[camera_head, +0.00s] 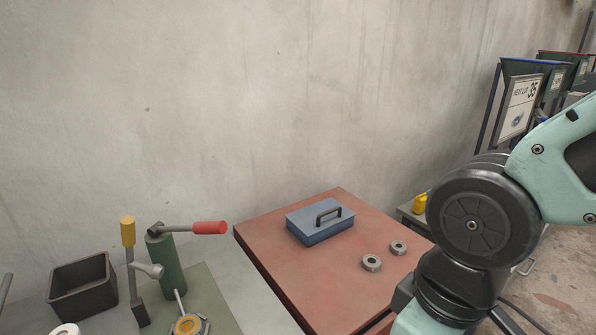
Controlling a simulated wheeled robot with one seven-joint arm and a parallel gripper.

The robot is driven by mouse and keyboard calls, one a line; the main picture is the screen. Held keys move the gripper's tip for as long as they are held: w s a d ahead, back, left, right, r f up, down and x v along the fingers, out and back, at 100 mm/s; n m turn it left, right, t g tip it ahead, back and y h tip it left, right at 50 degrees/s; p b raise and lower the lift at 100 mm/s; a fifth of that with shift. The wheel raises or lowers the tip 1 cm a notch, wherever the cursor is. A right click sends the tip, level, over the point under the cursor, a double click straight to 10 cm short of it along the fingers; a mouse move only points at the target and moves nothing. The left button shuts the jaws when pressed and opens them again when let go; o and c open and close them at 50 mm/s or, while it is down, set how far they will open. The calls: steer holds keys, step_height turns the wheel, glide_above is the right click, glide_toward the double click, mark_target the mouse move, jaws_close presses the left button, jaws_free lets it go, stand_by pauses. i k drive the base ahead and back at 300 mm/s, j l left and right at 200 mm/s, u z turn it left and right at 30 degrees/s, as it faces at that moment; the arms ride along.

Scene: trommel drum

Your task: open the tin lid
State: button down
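The tin is a blue-grey box (322,234) on the red-brown table, near its far end. Its lid (305,220) looks closed and carries a dark handle (328,216) on top. Part of my arm, pale green and black, fills the right side of the head view. The end of the arm is not visible, so my gripper is out of view. No part of the arm touches the tin in this view.
Two metal rings (371,263) (398,248) lie on the red-brown table (290,270) to the right of the tin. At left stand a dark open bin (82,285), a green post with a red-gripped lever (208,227), and a yellow-topped lever (128,232). A concrete wall rises behind.

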mark_target(312, 220)
steer(key=i+j+u, duration=0.2)
steer(key=i+u, duration=0.6)
steer(key=k+j, duration=0.05)
